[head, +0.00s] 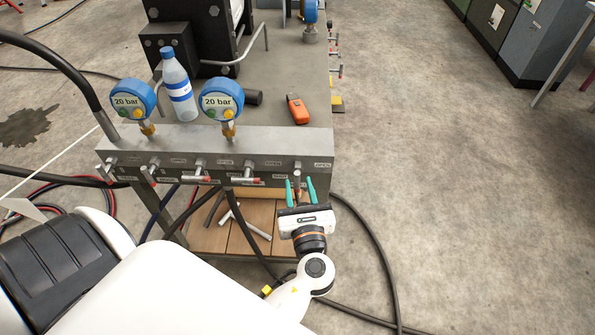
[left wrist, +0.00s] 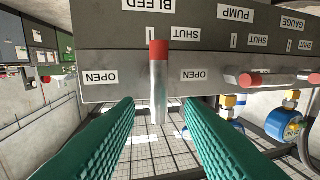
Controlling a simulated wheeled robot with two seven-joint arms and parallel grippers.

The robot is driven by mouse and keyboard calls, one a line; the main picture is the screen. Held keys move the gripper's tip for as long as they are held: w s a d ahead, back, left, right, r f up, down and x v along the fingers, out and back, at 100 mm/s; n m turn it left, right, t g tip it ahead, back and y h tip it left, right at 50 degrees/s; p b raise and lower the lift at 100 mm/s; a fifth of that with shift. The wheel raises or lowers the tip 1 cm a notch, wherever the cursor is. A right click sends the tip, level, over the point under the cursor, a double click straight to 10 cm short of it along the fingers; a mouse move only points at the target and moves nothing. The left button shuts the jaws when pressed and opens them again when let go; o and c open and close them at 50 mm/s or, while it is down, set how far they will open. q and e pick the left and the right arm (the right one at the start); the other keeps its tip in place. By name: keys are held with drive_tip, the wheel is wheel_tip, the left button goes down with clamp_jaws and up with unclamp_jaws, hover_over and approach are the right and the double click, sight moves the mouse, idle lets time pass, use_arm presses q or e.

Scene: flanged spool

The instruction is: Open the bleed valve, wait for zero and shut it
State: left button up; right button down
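The bleed valve handle (left wrist: 159,85) is a grey bar with a red end, beneath the BLEED label in the left wrist view. In that view it stands upright in the picture, red end up by the SHUT label, with OPEN labels on both sides. My left gripper (head: 301,188) is at the right end of the grey manifold (head: 220,145). Its teal fingers (left wrist: 160,125) are open on either side of the handle, with a gap on each side. Two blue gauges, left (head: 133,99) and right (head: 221,99), both read 20 bar. My right gripper is not in view.
Other red-tipped handles (head: 197,178) line the manifold front to the left. A water bottle (head: 177,85) and an orange device (head: 297,109) stand on the bench behind. Black hoses (head: 380,255) hang and lie around my arm.

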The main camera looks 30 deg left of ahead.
sight(297, 180)
use_arm(q)
drive_tip(key=x, duration=0.5)
drive_tip(key=shift+w+a, duration=0.1)
drive_tip(key=shift+w, duration=0.1)
clamp_jaws()
